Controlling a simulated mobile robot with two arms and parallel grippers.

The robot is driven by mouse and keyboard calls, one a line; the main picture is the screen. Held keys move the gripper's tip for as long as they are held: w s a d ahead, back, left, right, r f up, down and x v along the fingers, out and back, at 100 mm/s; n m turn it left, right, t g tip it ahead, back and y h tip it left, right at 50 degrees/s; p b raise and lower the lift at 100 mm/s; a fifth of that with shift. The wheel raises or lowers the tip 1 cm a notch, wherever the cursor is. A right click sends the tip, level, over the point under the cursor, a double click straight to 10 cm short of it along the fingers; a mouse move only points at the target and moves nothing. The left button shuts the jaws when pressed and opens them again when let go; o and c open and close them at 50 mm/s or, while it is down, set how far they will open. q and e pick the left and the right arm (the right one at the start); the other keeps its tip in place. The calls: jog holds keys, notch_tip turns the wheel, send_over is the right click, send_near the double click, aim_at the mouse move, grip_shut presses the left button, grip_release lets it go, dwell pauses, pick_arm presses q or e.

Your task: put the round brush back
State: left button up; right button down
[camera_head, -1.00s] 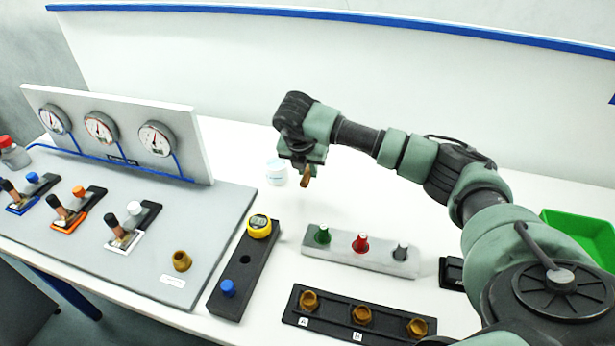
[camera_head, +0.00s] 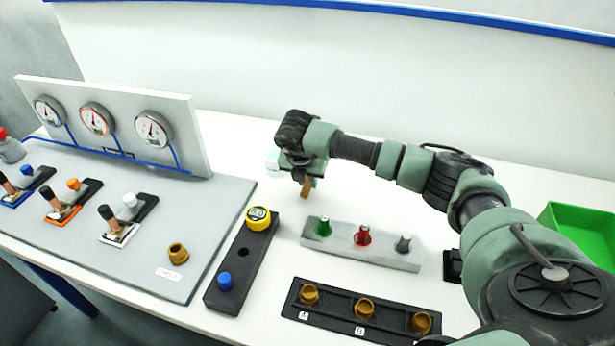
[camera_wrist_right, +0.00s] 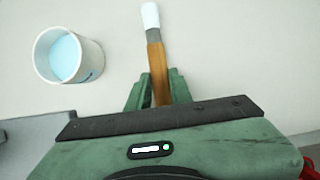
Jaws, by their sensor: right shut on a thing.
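My right gripper (camera_head: 303,178) is shut on the wooden handle of the round brush (camera_head: 306,188). In the wrist view the brush (camera_wrist_right: 153,50) stands out between the fingers (camera_wrist_right: 152,92), with a grey collar and a white tip at its far end. A white cup (camera_wrist_right: 68,55) with pale blue contents is beside the brush, apart from it. In the head view the cup (camera_head: 272,160) is partly hidden behind the gripper. My left gripper is not in view.
A grey block (camera_head: 340,248) with green, red and grey knobs and a black rack (camera_head: 335,318) with brass fittings lie nearer. A black strip (camera_head: 232,275) holds a yellow gauge (camera_head: 259,217). The gauge panel (camera_head: 185,125) stands left, a green bin (camera_head: 580,235) right.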

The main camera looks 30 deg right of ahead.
jog(key=c, duration=1.2)
grip_release()
jog(key=b+v, duration=0.2)
jog(key=v, duration=0.4)
jog(key=shift+s+a+r, duration=0.1)
jog(key=shift+a+r, duration=0.1)
jog(key=shift+r, duration=0.1)
jog(key=shift+s+a+r, duration=0.1)
jog(key=shift+s+r, duration=0.05)
jog(key=shift+r, duration=0.35)
